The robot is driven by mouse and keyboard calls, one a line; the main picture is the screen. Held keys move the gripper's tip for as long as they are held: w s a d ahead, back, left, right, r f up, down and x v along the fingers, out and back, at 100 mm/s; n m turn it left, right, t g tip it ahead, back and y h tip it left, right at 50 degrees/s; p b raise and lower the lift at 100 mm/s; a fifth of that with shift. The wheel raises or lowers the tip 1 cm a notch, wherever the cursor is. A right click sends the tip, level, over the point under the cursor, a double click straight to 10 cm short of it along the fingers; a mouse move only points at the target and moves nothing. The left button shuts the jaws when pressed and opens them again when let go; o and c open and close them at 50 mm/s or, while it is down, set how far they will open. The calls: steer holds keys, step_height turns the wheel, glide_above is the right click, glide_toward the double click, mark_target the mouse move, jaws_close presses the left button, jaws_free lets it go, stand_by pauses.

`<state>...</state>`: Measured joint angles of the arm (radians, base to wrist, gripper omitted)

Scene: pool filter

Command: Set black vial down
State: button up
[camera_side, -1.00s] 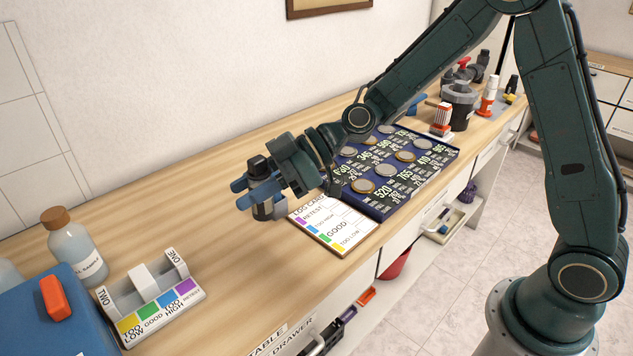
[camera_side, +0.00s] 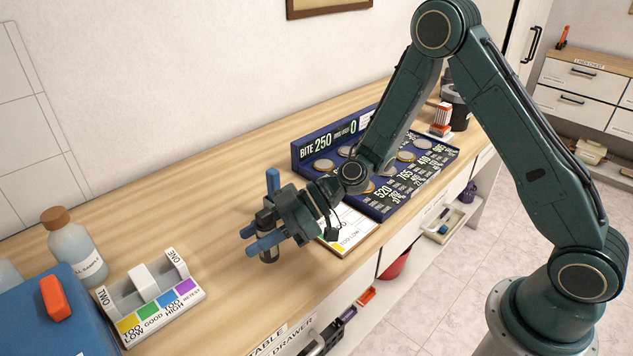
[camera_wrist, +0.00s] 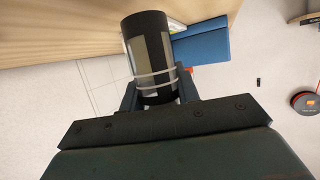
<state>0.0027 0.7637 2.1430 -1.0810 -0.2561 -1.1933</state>
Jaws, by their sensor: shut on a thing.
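My gripper (camera_side: 262,220) is shut on the black vial (camera_side: 268,253) and holds it upright between its blue fingers, low over or at the wooden counter, left of the log card (camera_side: 350,228). I cannot tell whether the vial's base touches the wood. In the wrist view the black vial (camera_wrist: 151,45) shows its dark body with a pale label and light rings, between the fingers.
A rack marked ONE and TWO (camera_side: 150,295) with coloured labels stands at the left front, near a brown-capped bottle (camera_side: 75,248) and a blue case (camera_side: 60,315). A blue board with discs (camera_side: 310,160) lies behind the gripper.

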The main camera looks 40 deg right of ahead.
mark_target(262, 256)
steer(key=shift+f, duration=1.9)
steer(key=shift+f, duration=0.1)
steer(key=o, duration=1)
steer(key=shift+c, duration=0.2)
steer(key=shift+d, duration=0.1)
steer(key=v, duration=1.2)
